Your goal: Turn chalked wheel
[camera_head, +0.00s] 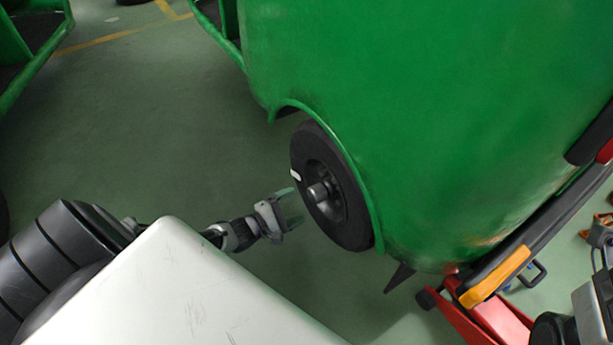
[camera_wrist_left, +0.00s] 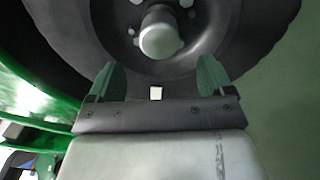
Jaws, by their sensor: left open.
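The black wheel (camera_head: 330,186) sits under the green rickshaw body (camera_head: 400,110). A white chalk mark (camera_head: 296,175) shows on its tyre, on the left side in the head view. My left gripper (camera_head: 291,207) is open beside the wheel's left edge. In the left wrist view the wheel (camera_wrist_left: 235,40) and its hub (camera_wrist_left: 160,38) fill the top, and a small white mark (camera_wrist_left: 156,93) lies between the open green fingers (camera_wrist_left: 160,82). Whether the fingers touch the tyre cannot be told. My right gripper is not clearly in view.
A red jack (camera_head: 490,315) with a black and yellow handle (camera_head: 498,275) stands at the lower right, by the rickshaw. Another green vehicle (camera_head: 30,50) is at the upper left. The green floor (camera_head: 150,120) left of the wheel is clear.

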